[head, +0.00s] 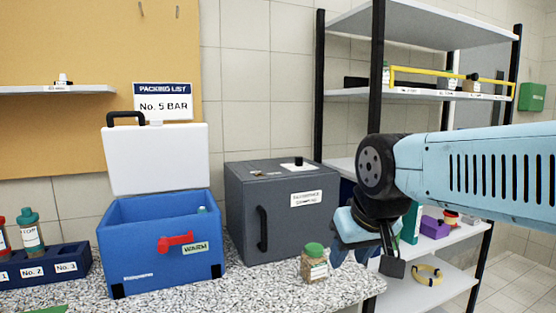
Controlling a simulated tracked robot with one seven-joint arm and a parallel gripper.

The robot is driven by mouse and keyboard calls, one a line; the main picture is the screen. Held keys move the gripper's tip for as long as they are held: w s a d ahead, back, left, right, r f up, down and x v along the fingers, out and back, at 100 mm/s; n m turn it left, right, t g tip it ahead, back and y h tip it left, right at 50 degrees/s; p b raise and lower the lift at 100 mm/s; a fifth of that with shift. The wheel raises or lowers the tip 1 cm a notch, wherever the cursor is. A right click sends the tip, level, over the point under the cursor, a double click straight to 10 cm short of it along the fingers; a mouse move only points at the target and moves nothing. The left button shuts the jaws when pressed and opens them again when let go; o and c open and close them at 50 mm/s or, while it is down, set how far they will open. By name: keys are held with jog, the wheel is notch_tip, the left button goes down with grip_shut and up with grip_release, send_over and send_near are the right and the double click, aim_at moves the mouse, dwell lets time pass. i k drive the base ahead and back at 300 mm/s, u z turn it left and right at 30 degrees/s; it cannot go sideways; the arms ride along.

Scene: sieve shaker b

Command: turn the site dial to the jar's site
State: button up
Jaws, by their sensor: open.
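A small jar (314,268) with a green lid and pale brown contents stands on the speckled counter near its right end. Its label is too small to read. No dial can be made out for certain. A small black knob on a white patch (297,163) sits on top of the grey box (285,205); its setting is unreadable. My gripper (378,262) is open, pointing down to the right of the jar and apart from it. It is in front of the shelf rack, and its fingers are partly hidden by its own body.
A blue cooler (150,262) with its white lid raised and a red lever (175,242) stands left of the grey box. A dark rack (45,272) holds bottles at far left. A shelf rack (420,95) with small items stands right. Counter in front is clear.

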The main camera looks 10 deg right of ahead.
aim_at(298, 161)
jog(key=z, duration=0.75)
jog(key=i, duration=0.1)
jog(key=u, duration=2.75)
jog(key=k, duration=0.95)
jog(key=z, duration=1.65)
jog(key=i, duration=1)
jog(key=z, duration=0.05)
